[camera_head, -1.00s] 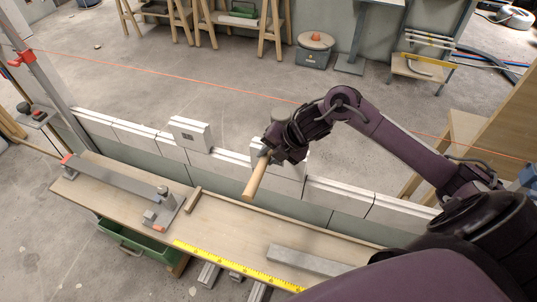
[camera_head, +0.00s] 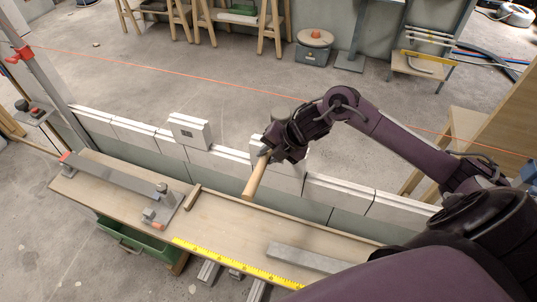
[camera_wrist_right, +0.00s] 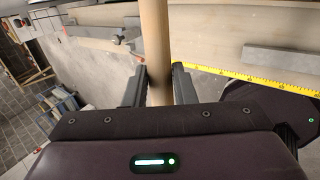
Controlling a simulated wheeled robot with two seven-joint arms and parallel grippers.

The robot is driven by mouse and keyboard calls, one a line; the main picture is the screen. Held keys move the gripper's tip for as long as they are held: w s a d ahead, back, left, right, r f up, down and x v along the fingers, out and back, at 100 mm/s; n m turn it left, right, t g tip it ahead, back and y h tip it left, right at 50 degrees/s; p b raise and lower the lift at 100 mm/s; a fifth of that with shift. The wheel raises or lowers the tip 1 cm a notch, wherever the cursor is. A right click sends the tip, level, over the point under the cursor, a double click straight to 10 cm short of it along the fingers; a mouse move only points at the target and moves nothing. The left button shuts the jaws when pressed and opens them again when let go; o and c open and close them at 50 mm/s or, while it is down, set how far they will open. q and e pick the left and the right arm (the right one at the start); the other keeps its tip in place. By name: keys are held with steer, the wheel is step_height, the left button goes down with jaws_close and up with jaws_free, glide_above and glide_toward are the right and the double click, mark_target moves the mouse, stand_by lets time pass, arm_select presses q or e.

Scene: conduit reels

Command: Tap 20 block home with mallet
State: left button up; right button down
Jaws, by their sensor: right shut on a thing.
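My right gripper (camera_head: 266,153) is shut on the wooden handle of the mallet (camera_head: 254,181). In the right wrist view the handle (camera_wrist_right: 156,45) runs between both fingers (camera_wrist_right: 158,88). A pale block (camera_head: 289,180) stands in the wall right behind the gripper, partly hidden, its top above its neighbours. Another raised block (camera_head: 188,131) with a small dark mark stands further left. No number is legible on either. My left gripper is not in view.
A low wall of pale blocks (camera_head: 340,191) runs behind the wooden bench (camera_head: 226,219). On the bench lie a yellow tape (camera_head: 238,264), a grey bar (camera_head: 305,259) and a metal rail with a clamp (camera_head: 115,178). An orange string (camera_head: 190,79) spans above the wall.

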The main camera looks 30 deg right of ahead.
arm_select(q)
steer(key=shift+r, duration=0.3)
arm_select(e)
steer(key=shift+r, duration=0.45)
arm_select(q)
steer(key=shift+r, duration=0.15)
arm_select(e)
steer(key=shift+r, duration=0.1)
